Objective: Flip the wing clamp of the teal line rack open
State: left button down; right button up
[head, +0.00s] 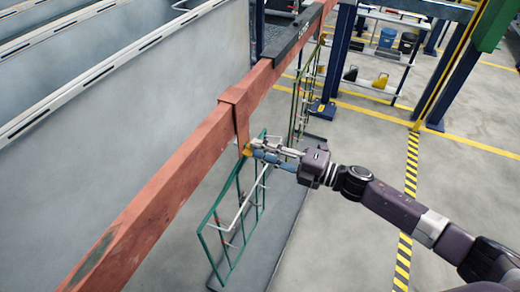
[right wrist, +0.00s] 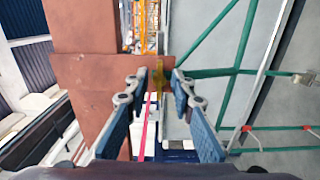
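The teal line rack (head: 206,226), a thin green wire frame, hangs below the red-brown beam (head: 165,192) in the head view. Its teal bars (right wrist: 222,100) show at right in the right wrist view. A small yellow piece (head: 247,150), which looks like the wing clamp, sits at the rack's top under the beam's collar. It also shows as a thin yellow upright piece (right wrist: 159,72) in the right wrist view. My right gripper (right wrist: 157,88) has its blue-padded fingers apart, one on each side of the yellow piece, with visible gaps. My left gripper is not in view.
The beam's collar (right wrist: 95,85) is close to the left finger. Grey tank walls (head: 130,75) stand left of the beam. A second rack (head: 300,100) hangs farther along. Open floor (head: 345,235) lies to the right, with a yellow-black stripe.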

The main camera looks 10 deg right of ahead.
jog(key=v, duration=1.1)
jog(key=shift+d, duration=0.2)
jog(key=shift+s, duration=0.15)
jog(key=w+d+f+m+t+h, duration=0.2)
jog(key=d+f+m+h, duration=0.3)
jog(key=f, duration=0.4)
jog(key=w+d+f+m+t+h, duration=0.2)
jog(key=d+f+m+h, duration=0.15)
jog(key=f+m, duration=0.45)
jog(key=s+d+f+m+g+h, duration=0.2)
jog(key=s+d+f, duration=0.15)
jog(key=f, duration=0.55)
jog(key=s+d+f+m+g+h, duration=0.1)
jog(key=s+d+f+m+h, duration=0.3)
jog(key=f, duration=0.6)
jog(key=s+a+f+m+g, duration=0.3)
jog(key=s+f+g, duration=0.1)
jog(key=s+f, duration=0.95)
jog(key=s+a+f+m+g, duration=0.1)
jog(key=s+a+f+g, duration=0.1)
jog(key=s, duration=0.6)
jog(key=s+a+f+m+g, duration=0.2)
jog(key=s+a+f, duration=0.1)
jog(key=s, duration=0.6)
jog(key=s+a+f+m+g, duration=0.1)
jog(key=s+a+f+g, duration=0.1)
jog(key=s, duration=0.7)
jog(key=shift+a+f+m, duration=0.3)
jog(key=shift+a+f, duration=0.05)
jog(key=shift+a, duration=0.05)
